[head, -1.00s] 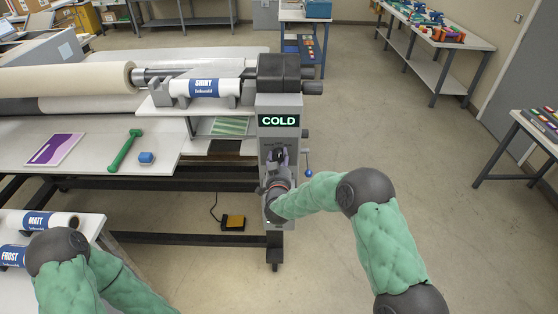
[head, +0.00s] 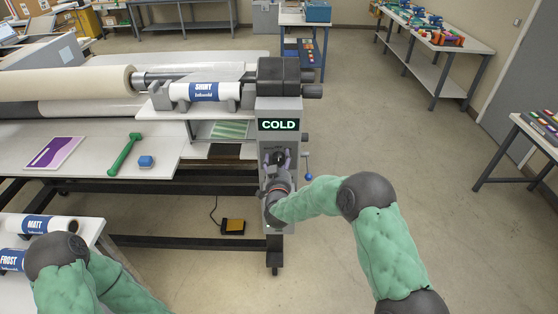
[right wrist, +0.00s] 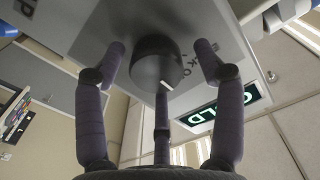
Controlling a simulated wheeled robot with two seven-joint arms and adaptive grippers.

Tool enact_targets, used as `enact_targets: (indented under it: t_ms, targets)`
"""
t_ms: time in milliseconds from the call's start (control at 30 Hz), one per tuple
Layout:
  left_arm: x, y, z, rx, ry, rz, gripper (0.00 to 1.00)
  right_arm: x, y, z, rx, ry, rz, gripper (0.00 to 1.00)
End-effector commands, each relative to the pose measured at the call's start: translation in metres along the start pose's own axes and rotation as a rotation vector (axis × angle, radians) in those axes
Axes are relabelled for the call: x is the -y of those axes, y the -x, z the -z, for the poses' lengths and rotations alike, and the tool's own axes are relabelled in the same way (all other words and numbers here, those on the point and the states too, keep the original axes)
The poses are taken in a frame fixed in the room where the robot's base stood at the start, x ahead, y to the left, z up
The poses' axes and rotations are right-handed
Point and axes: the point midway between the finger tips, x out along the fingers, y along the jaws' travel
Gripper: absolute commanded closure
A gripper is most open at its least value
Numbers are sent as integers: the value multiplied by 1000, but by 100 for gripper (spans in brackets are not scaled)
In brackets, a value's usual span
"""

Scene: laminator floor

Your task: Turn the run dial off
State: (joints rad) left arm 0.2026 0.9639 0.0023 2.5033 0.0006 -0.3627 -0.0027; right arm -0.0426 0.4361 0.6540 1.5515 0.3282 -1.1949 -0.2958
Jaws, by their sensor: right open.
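The run dial (right wrist: 157,62) is a round black knob with a white pointer mark, on the grey panel of the laminator's end post. In the head view the dial (head: 278,157) is a dark spot below the green COLD display (head: 278,125). My right gripper (right wrist: 160,55) is open, with two fingers on either side of the dial and a third finger below it in the wrist picture. A gap shows between the side fingers and the knob; whether the third finger touches it I cannot tell. In the head view my right gripper (head: 277,162) points at the panel. My left gripper is out of view.
A blue-knobbed lever (head: 307,175) sticks out at the right of the post. A yellow foot pedal (head: 232,227) lies on the floor. Open floor lies to the right.

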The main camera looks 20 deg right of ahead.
Motion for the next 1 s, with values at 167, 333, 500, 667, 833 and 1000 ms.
enact_targets:
  t_ms: [167, 333, 500, 667, 833, 1000]
  targets:
    - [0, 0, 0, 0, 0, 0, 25, 0, 22, 0, 2, 0, 2, 30]
    - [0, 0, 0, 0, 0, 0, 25, 1, 56, 1, -1, -1, 2, 30]
    - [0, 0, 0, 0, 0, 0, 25, 1, 88, 1, -2, 0, 3, 30]
    - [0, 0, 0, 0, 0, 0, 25, 1, 107, 2, -4, -1, 2, 30]
    - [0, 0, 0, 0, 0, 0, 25, 1, 116, 2, -5, -1, 1, 30]
    - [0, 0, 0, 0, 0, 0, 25, 1, 117, 2, -5, -1, 1, 30]
